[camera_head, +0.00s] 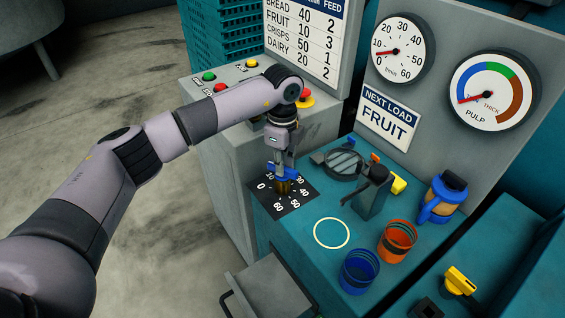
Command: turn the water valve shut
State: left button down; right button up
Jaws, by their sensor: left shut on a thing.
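The water valve (284,186) has a blue handle on a brass-coloured body. It stands on a black dial plate (266,198) marked from 0 to 60, at the left end of the teal counter. My left gripper (283,170) points down over the valve and is shut on its blue handle. The fingers partly hide the handle, so its exact angle is hard to read. The l/min gauge (402,48) on the grey panel has its red needle near the low end. My right gripper is not in view.
A grey block with a black lever (371,190), an orange cup (397,241), a blue cup (358,271) and a blue-handled jug (442,199) stand right of the valve. A white ring (331,247) marks bare counter. A red button (305,98) sits close behind my left wrist.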

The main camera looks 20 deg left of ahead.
pick_arm(q)
jog(key=shift+r+n, duration=0.1)
jog(key=shift+n, duration=1.6)
jog(key=shift+w, duration=0.1)
jog(key=c, duration=1.6)
grip_release()
jog(key=shift+r, duration=0.1)
notch_tip(320, 180, up, 12)
jog(key=shift+f, duration=0.15)
